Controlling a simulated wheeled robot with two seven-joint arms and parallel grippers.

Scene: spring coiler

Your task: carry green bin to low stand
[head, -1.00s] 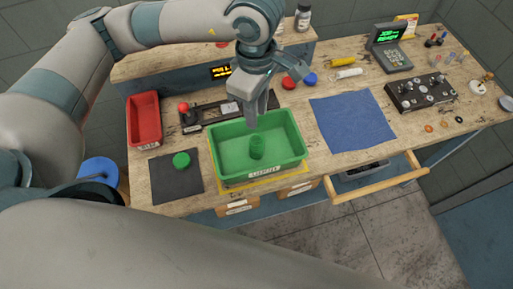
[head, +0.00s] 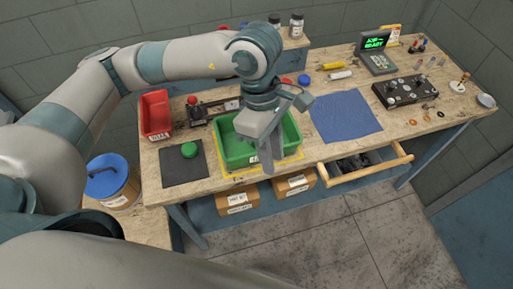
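The green bin (head: 224,146) sits on a yellow-edged patch (head: 228,173) on the wooden workbench. My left gripper (head: 268,168) is over the bin's front side, pointing down, and covers part of its front wall and inside. Whether its fingers touch the bin or are open cannot be made out. My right gripper is not in view. A low wooden surface (head: 146,228) at the lower left, left of the bench, may be the low stand.
A blue-lidded tub (head: 113,183) stands on the low surface. A red bin (head: 155,115), a dark mat (head: 183,170) with a green button, and a blue cloth (head: 345,115) flank the green bin. An open drawer (head: 368,172) juts out at the front right. Boxes sit beneath the bench.

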